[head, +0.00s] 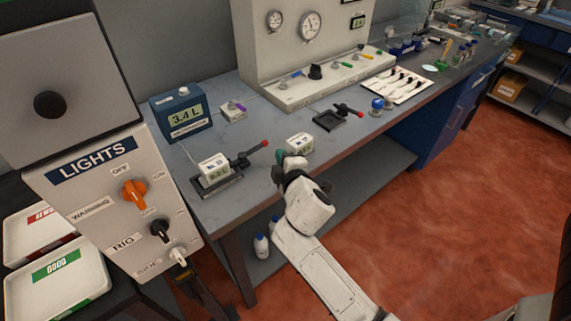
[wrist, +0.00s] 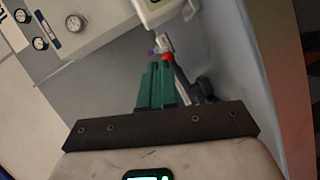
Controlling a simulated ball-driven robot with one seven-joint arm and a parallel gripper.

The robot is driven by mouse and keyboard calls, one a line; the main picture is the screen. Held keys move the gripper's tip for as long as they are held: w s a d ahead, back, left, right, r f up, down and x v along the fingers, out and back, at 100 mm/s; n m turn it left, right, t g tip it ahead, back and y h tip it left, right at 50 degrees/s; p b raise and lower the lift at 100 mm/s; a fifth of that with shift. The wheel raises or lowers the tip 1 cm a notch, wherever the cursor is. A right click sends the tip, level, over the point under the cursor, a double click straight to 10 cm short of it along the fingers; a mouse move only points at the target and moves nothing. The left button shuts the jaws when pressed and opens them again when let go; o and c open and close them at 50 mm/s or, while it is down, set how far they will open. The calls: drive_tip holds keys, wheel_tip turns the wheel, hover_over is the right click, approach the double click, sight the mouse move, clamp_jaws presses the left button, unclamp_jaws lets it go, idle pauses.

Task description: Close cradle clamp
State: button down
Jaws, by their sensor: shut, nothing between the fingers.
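A black cradle clamp (head: 233,187) holds a white box-shaped unit (head: 213,168) at the left of the bench. Its dark lever ends in a red knob (head: 264,143) and points toward the back right. My gripper (head: 281,155) is at the bench's front edge, to the right of this clamp and below the knob in the head view. In the wrist view its green fingers (wrist: 157,70) are together and empty. A red piece on a dark lever (wrist: 180,82) shows close to the fingertips; I cannot tell whether they touch. The fingers partly hide it.
Another white unit (head: 300,144) sits just beyond my gripper. An empty black cradle (head: 335,118) with a red-tipped lever is farther right. A blue 3.4 L display (head: 183,115) and gauge panel (head: 310,80) stand behind. The switch box (head: 115,195) is at left.

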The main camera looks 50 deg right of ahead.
drive_tip(key=shift+v, duration=1.75)
drive_tip(key=s+a+f+m+g+y, duration=0.4)
drive_tip(key=s+a, duration=0.4)
drive_tip(key=s, duration=0.2)
drive_tip(key=s+a+f+m+g+y, duration=0.4)
drive_tip(key=s+a+f+g, duration=0.3)
drive_tip(key=s+f, duration=0.2)
drive_tip(key=s+y, duration=0.1)
drive_tip(key=s, duration=0.1)
drive_tip(key=shift+s+a+f, duration=0.3)
drive_tip(key=shift+s+a, duration=0.05)
drive_tip(key=shift+a, duration=0.05)
